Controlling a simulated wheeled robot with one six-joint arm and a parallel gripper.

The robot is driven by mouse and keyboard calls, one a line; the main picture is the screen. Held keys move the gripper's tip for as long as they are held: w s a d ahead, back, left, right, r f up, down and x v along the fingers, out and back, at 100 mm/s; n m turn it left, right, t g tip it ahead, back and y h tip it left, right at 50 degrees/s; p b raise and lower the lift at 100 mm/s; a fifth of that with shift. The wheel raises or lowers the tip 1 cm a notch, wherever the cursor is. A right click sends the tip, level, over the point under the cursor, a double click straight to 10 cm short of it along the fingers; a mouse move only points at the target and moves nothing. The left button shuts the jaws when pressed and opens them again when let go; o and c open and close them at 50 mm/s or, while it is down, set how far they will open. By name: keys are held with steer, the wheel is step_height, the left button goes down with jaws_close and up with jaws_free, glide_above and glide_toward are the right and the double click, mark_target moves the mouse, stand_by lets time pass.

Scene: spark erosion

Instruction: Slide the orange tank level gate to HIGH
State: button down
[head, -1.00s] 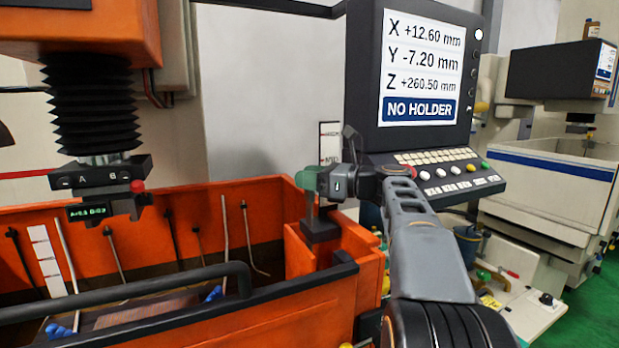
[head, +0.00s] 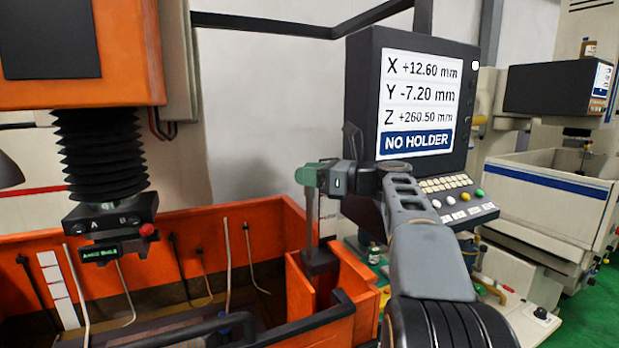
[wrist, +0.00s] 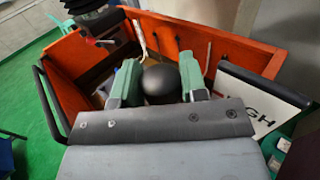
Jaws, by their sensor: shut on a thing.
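The orange tank (head: 265,228) fills the lower left of the head view. At its right corner is a small orange box (head: 352,300) with a dark block (head: 318,262) in it. A grey upright rod (head: 312,228) rises from the block to my gripper (head: 308,177). In the wrist view, my gripper (wrist: 158,88) has its green fingers shut on a round black knob (wrist: 160,84). The fingers hide the knob in the head view. A white scale plate (wrist: 255,105) reading HIGH stands right of the fingers; in the head view it is partly covered.
A control screen (head: 418,100) reading NO HOLDER stands behind and right of my gripper, with a keypad (head: 447,190) below. A black bellows head (head: 102,165) hangs over the tank at left. A dark rail (head: 290,335) runs along the tank's front. Several thin rods hang inside the tank.

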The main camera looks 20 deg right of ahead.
step_height(320, 180, up, 3)
steer(key=shift+f, duration=0.1)
steer(key=c, duration=1)
jaws_free()
steer(key=shift+o, duration=0.2)
steer(key=shift+s+d+f, duration=0.1)
steer(key=shift+s+d, duration=0.3)
steer(key=shift+d, duration=0.05)
steer(key=b+v, duration=0.2)
steer(key=v, duration=1)
steer(key=shift+s+d+b, duration=0.2)
steer(key=shift+s+b, duration=0.1)
steer(key=shift+b, duration=0.05)
